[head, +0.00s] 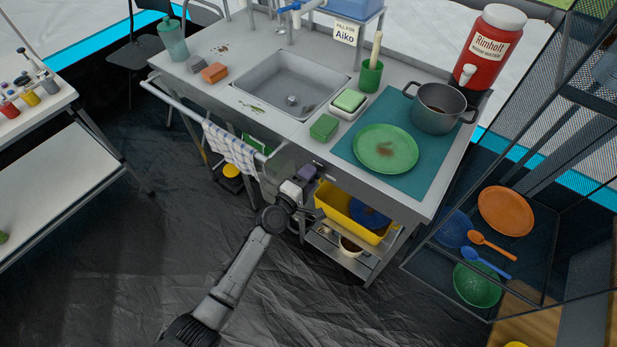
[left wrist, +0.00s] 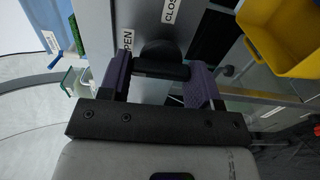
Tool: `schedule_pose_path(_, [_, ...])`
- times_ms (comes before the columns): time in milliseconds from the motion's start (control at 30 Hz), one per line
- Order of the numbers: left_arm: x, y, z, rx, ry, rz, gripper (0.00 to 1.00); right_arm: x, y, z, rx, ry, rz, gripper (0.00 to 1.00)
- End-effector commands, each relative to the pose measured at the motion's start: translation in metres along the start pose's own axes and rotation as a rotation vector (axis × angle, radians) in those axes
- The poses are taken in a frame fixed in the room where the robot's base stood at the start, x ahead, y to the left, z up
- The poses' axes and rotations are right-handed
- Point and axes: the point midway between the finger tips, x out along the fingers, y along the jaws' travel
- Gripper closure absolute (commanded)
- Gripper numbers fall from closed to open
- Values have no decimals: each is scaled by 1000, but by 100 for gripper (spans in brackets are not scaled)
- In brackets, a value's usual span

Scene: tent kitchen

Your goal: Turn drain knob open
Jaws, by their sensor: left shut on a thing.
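The dark drain knob (left wrist: 160,50) shows in the left wrist view on the grey front panel of the sink unit. An "OPEN" label (left wrist: 128,40) lies to its left, and a label reading "CLOS…" (left wrist: 171,10), cut off by the frame edge, lies above it. My left gripper (left wrist: 160,78) is shut on the knob, with a purple-padded finger on each side of its dark bar. In the head view my left gripper (head: 304,176) is at the unit's front, below the counter edge, and hides the knob. My right gripper is in neither view.
The sink basin (head: 291,86) is above. A yellow bin (head: 348,213) on the lower shelf is close to the right of my gripper. A checked towel (head: 229,147) hangs on the rail to the left. The floor in front is clear.

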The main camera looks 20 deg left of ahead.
Motion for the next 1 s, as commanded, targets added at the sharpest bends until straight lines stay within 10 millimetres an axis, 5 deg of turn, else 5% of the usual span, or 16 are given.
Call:
schedule_pose_path(267, [0, 0, 0, -6, 0, 1, 66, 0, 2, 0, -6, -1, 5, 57])
schedule_pose_path(300, [0, 0, 0, -6, 0, 1, 40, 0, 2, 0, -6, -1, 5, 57])
schedule_pose_path(533, [0, 0, 0, -3, 0, 1, 18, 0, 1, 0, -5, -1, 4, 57])
schedule_pose_path(833, [-2, 0, 0, -2, 0, 0, 17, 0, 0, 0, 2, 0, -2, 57])
schedule_pose_path(1000, [-22, 0, 0, -2, 0, -1, 17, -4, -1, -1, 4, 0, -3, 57])
